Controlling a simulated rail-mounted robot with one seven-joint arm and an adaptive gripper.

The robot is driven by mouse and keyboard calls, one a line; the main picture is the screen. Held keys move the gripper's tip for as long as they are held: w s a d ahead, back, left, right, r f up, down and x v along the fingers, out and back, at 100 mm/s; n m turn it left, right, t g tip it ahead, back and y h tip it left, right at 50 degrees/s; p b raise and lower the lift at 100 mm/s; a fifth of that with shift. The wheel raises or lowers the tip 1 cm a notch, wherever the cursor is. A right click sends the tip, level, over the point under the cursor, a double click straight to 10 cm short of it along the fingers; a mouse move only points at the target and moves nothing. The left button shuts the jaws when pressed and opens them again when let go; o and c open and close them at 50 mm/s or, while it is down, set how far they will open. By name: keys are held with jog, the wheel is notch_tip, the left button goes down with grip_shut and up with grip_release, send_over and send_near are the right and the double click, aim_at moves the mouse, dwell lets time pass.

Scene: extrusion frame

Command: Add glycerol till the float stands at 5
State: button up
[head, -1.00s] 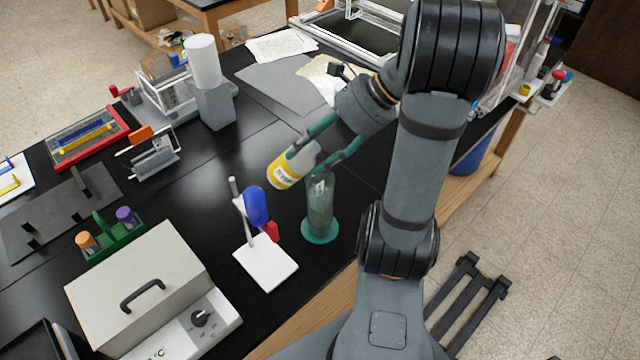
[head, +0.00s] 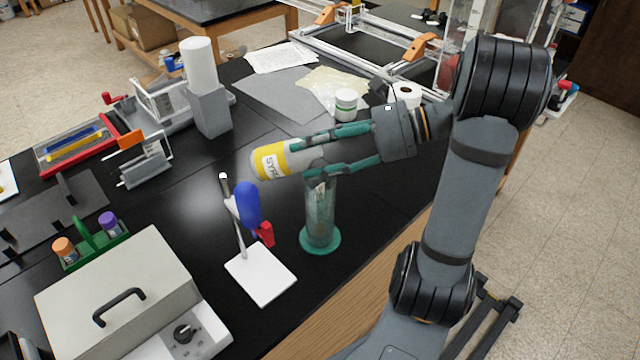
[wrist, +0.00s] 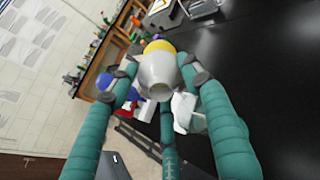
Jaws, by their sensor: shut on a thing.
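A bottle (head: 272,160) with a yellow label, on which the letters "SYR" can be read, is in my gripper (head: 300,157). My gripper is shut on it, and the bottle lies nearly level in the air above the bench. In the wrist view the bottle's pale tapered end (wrist: 157,72) points towards the camera, between the fingers. A tall clear cylinder (head: 320,215) on a round teal base stands upright on the bench, just below my gripper. Its float, scale and liquid level cannot be read. No glycerol label is legible.
A white stand with a blue bulb (head: 248,205) is left of the cylinder. A white jar (head: 346,104) stands behind my gripper. A grey lidded box (head: 120,290) and a green rack (head: 95,245) are at left. The bench's front edge is close to the cylinder.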

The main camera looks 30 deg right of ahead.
jog(key=shift+f+t+y+b, duration=0.3)
jog(key=shift+f+y+b, duration=0.25)
jog(key=shift+b, duration=0.65)
dwell(0.5)
jog(key=shift+r, duration=0.25)
